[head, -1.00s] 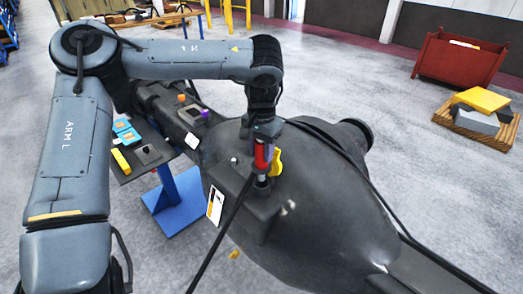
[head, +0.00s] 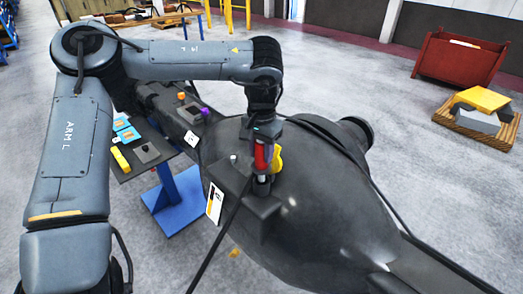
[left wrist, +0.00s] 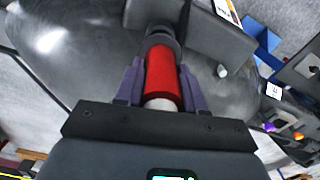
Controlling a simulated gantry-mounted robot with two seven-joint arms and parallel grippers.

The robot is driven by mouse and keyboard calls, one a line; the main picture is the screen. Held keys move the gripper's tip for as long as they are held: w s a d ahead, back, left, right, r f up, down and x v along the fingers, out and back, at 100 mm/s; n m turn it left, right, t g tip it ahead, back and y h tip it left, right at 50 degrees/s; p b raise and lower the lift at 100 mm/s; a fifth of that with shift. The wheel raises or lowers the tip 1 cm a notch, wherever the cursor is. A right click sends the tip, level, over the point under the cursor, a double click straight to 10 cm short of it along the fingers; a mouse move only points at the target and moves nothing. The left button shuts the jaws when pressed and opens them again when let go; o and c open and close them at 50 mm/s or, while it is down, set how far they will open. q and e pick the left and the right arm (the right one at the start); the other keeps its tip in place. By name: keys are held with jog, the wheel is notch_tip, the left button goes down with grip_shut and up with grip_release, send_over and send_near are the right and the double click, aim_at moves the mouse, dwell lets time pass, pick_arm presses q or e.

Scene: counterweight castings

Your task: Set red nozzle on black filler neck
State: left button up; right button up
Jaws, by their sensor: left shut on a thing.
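The red nozzle (head: 261,157) is upright above the dark, rounded casting, and it also shows in the left wrist view (left wrist: 161,78). My left gripper (head: 260,144) points down with its two fingers shut on the nozzle's sides, seen in the left wrist view (left wrist: 160,88). The black filler neck (head: 262,188) stands on a block on the casting, directly below the nozzle; its dark ring also shows in the left wrist view (left wrist: 160,39). A pale tip shows between the red part and the neck. I cannot tell how far it is inside. My right gripper is out of view.
A yellow part (head: 277,160) stands right beside the nozzle. A black cable crosses the casting's front left. A small dark table (head: 150,165) on a blue stand holds several coloured items at left. A red bin (head: 458,60) and a loaded pallet (head: 475,128) stand far right.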

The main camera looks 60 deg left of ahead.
aim_at(261, 164)
pick_arm(q)
jog(key=shift+f+b, duration=1.05)
jog(key=shift+f, duration=0.2)
jog(key=shift+f+b, duration=1)
jog(key=shift+f, duration=0.15)
jog(key=o, duration=0.9)
jog(key=shift+o, duration=0.3)
notch_tip(261, 164, up, 11)
jog(key=shift+f, duration=0.1)
